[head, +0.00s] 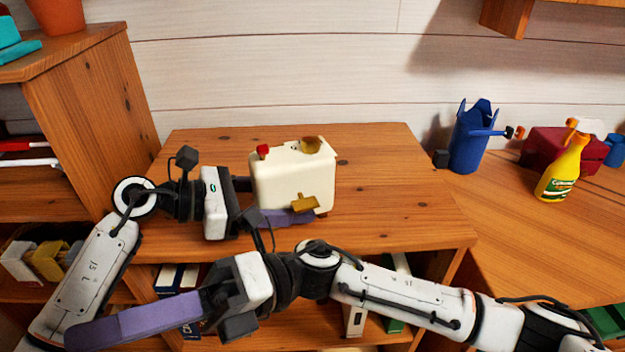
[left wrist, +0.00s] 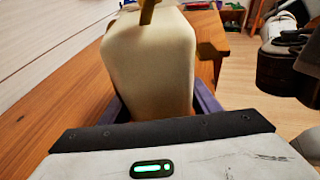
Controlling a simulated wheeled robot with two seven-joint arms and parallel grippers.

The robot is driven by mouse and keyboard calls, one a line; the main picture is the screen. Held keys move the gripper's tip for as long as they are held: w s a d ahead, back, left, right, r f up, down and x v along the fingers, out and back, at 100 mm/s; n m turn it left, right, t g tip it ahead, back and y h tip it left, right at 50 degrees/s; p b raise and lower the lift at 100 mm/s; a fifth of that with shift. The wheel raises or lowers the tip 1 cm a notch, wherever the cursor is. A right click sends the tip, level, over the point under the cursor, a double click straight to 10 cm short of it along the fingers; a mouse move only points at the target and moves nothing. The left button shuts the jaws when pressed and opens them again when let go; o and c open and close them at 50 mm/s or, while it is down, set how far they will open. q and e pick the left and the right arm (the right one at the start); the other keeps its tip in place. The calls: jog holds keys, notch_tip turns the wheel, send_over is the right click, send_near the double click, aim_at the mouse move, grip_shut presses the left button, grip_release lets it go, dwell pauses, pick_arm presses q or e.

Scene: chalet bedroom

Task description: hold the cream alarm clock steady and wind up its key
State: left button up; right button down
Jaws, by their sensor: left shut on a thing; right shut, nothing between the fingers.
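The cream alarm clock (head: 280,185) stands upright on the wooden desk top. It has a red button (head: 263,151) and a gold piece (head: 311,146) on top. A gold key (head: 305,203) sticks out of the side facing me; it also shows at the right in the left wrist view (left wrist: 211,50). My left gripper (head: 272,208) comes from the left and is shut on the clock's lower body, one purple finger on each side in the left wrist view (left wrist: 155,108). My right gripper (head: 85,335) is shut and empty, in front of the desk, its purple fingers pointing left, away from the clock.
A shelf unit (head: 85,85) rises at left. Books fill shelves below. The desk top right of the clock is clear.

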jog(key=w+d+r+n+t+h, duration=0.1)
jog(key=w+d+n+t+h, duration=0.1)
jog(key=w+d+n+h, duration=0.1)
jog(key=w+d+r+n+t+h, duration=0.2)
jog(key=w+d+n+t+h, duration=0.1)
jog(key=w+d+h, duration=0.3)
jog(key=w+d+r+n+t+h, duration=0.1)
jog(key=w+d+n+t+h, duration=0.1)
jog(key=w+d+n+h, duration=0.2)
jog(key=shift+w+d+r+n+t+h, duration=0.1)
jog(key=shift+w+n+t+h, duration=0.15)
jog(key=shift+w+h, duration=0.75)
jog(key=shift+w+d+r+n+t+h, duration=0.15)
jog(key=shift+w+n+h, duration=0.3)
jog(key=shift+w, duration=0.9)
jog(key=t+h, duration=0.3)
send_near(313, 201)
jog(key=shift+m, duration=0.4)
notch_tip(313, 201, down, 6)
jog(key=shift+w+d+f, duration=0.1)
jog(key=shift+d+f, duration=0.05)
jog(key=shift+f, duration=0.1)
jog(key=shift+w+d+f+g+y, duration=0.1)
jog(key=shift+d+g+y, duration=0.2)
jog(key=shift+y, duration=0.55)
